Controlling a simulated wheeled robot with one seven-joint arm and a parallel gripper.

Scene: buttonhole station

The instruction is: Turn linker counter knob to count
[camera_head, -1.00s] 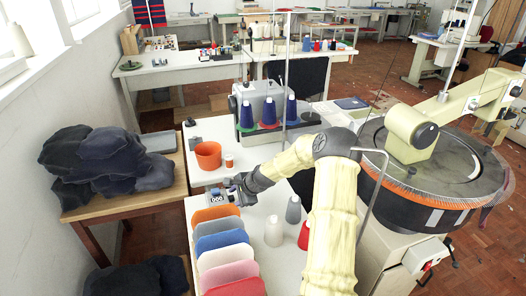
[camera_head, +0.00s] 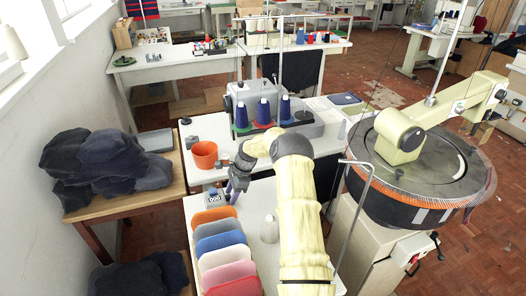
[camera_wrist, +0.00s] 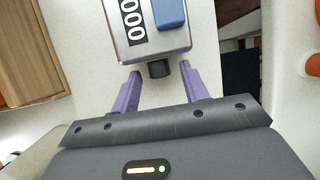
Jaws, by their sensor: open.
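The linker counter is a small grey box (camera_wrist: 118,50) with a white number strip reading 000 (camera_wrist: 133,25) and a blue block (camera_wrist: 169,14) on its face. It also shows in the head view (camera_head: 214,196), on the white table. A short dark knob (camera_wrist: 159,70) sticks out of its near side. My gripper (camera_wrist: 160,72) is open, its two purple fingers pointing at the counter. The fingertips lie on either side of the knob, with gaps; I cannot tell whether they are level with it in height. In the head view my gripper (camera_head: 230,192) is just right of the counter.
Coloured panels (camera_head: 221,243) stand in a row in front of the counter. An orange pot (camera_head: 205,155) stands behind it. A grey-white cone (camera_head: 269,229) is to the right, and the round linker dial (camera_head: 425,160) is further right.

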